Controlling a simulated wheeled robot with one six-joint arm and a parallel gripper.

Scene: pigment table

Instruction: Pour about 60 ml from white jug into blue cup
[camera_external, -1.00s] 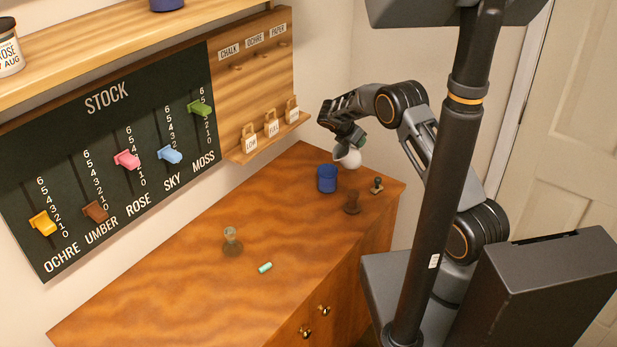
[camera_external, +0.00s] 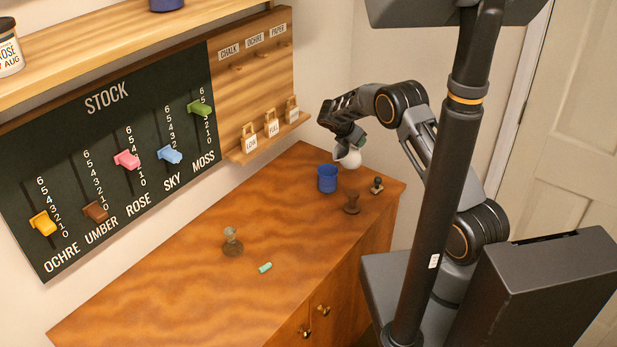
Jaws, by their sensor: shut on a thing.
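The blue cup (camera_external: 327,179) stands upright on the wooden cabinet top (camera_external: 215,285), near its far right end. My gripper (camera_external: 348,143) is shut on the white jug (camera_external: 350,159) and holds it above the cabinet top, just up and to the right of the cup. The jug is small in the view and partly hidden by the gripper; its exact tilt and any stream are hard to tell. The inside of the cup cannot be made out.
A brown stand (camera_external: 352,202) and a small dark stamp-like object (camera_external: 377,185) are right of the cup. A glass-topped object (camera_external: 232,242) and a green chalk piece (camera_external: 265,267) lie further left. A shelf with tags (camera_external: 271,129) is on the wall behind.

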